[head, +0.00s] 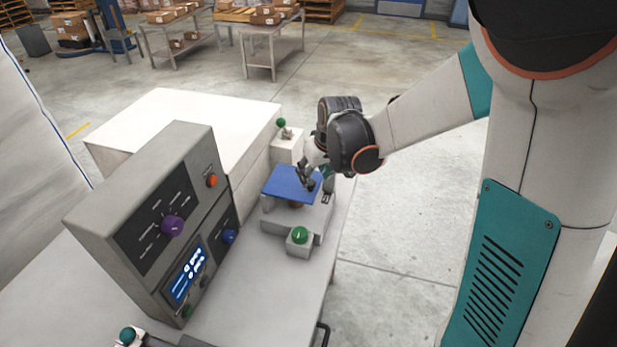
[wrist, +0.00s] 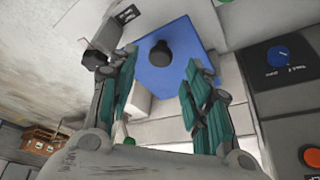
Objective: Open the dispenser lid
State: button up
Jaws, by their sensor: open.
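The dispenser lid looks to be the flat blue plate (head: 287,182) on a low grey unit (head: 312,222) on the bench. In the wrist view the blue lid (wrist: 180,72) carries a round black knob (wrist: 160,53). My gripper (head: 311,184) is over the lid's right part in the head view and hides some of it. In the wrist view my gripper (wrist: 163,88) has its teal-padded fingers apart, with the lid and knob seen between and beyond them. Nothing is held. I cannot tell whether a finger touches the lid, or how far it is raised.
A green button (head: 299,235) on a small block is in front. A green-topped post (head: 287,143) stands behind. Open floor lies right of the bench.

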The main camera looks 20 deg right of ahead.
aim_at(311, 183)
jog(key=shift+b+x, duration=0.4)
jog(key=shift+x, duration=1.8)
jog(key=shift+w, duration=0.1)
grip_shut()
